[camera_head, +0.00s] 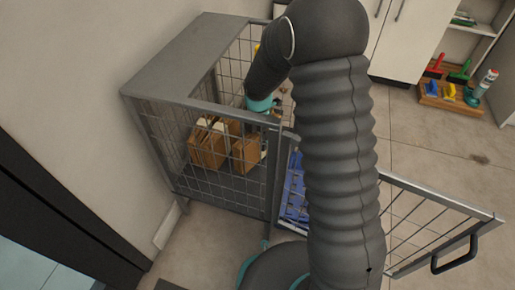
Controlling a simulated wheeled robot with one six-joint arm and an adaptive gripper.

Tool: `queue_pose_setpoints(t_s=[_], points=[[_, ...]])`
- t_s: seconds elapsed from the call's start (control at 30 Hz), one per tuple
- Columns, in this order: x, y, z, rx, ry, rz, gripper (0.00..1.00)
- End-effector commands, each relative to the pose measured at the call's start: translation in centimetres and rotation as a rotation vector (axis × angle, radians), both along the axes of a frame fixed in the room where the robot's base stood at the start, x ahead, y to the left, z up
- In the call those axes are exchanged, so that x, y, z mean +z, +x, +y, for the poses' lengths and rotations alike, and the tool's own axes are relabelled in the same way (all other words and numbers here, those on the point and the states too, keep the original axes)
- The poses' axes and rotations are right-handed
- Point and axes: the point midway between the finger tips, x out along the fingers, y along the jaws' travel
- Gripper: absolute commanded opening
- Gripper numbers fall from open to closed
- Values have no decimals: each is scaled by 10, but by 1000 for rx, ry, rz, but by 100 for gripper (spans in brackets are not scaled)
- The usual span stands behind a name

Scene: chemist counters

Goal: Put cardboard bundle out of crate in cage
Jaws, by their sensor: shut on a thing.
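The cage (185,98) is a grey metal-framed mesh cage against the wall, with a solid top panel. Inside it, seen through the mesh, are brown cardboard bundles (208,148) on the left. Another cardboard bundle (244,154) is right of them, below my wrist. My arm reaches over into the cage, and my gripper (262,138) is mostly hidden behind the cage frame and mesh. It is shut on the right-hand cardboard bundle; the fingertips are not clear. A blue crate (294,196) shows partly between the cage and my arm.
The mesh cage door (425,222) stands swung out at the right, with a dark handle (455,253). A wooden tray (447,100) with brushes and a bottle is at the upper right, by white cabinets (405,40).

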Motion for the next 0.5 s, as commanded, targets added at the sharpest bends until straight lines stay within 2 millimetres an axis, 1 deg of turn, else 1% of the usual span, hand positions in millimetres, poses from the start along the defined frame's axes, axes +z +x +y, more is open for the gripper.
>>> queue_pose_setpoints(t_s=[0.17,0.4,0.5], points=[[-9,2,2,-1,0,0,0],[-40,2,2,-1,0,1,0],[-42,2,2,-1,0,0,0]])
